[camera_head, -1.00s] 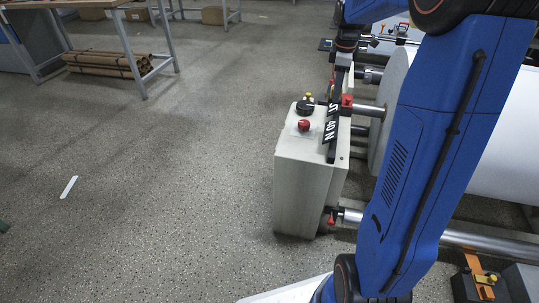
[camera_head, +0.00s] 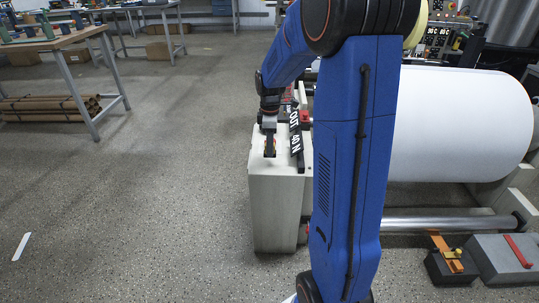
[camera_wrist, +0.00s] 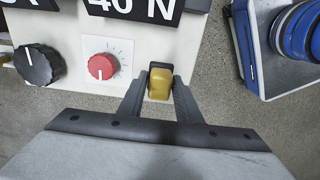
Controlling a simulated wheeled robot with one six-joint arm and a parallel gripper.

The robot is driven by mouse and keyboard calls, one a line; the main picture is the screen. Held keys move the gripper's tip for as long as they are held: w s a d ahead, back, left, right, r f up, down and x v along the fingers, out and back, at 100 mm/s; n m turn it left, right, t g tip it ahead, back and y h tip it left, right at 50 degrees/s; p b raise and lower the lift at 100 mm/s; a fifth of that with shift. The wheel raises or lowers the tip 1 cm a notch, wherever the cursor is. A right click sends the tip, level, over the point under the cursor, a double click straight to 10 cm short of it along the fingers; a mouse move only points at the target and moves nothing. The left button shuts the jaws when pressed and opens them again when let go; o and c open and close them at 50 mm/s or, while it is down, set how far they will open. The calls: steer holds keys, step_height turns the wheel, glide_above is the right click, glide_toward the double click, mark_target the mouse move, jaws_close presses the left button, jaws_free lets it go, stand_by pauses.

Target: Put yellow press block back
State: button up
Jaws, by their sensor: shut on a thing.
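In the wrist view a small yellow block (camera_wrist: 160,86), with a dark part at its far end, sits between the two dark fingers of my gripper (camera_wrist: 160,92). The fingers touch it from both sides. It appears at the edge of a pale control box, beside a red knob (camera_wrist: 102,66). In the head view my gripper (camera_head: 269,147) points down over the top of the control box (camera_head: 272,205). The block is not clearly visible there. I cannot tell whether it rests on the box.
A black "40 N" sign (camera_head: 295,138) stands on the box, close to my gripper. A large white paper roll (camera_head: 455,125) lies to the right, with a metal roller (camera_head: 440,224) below it. Grey and dark boxes (camera_head: 505,258) stand at lower right.

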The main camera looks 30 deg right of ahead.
steer(key=shift+f, duration=1.8)
steer(key=shift+f, duration=0.1)
steer(key=o, duration=1)
steer(key=shift+d, duration=0.1)
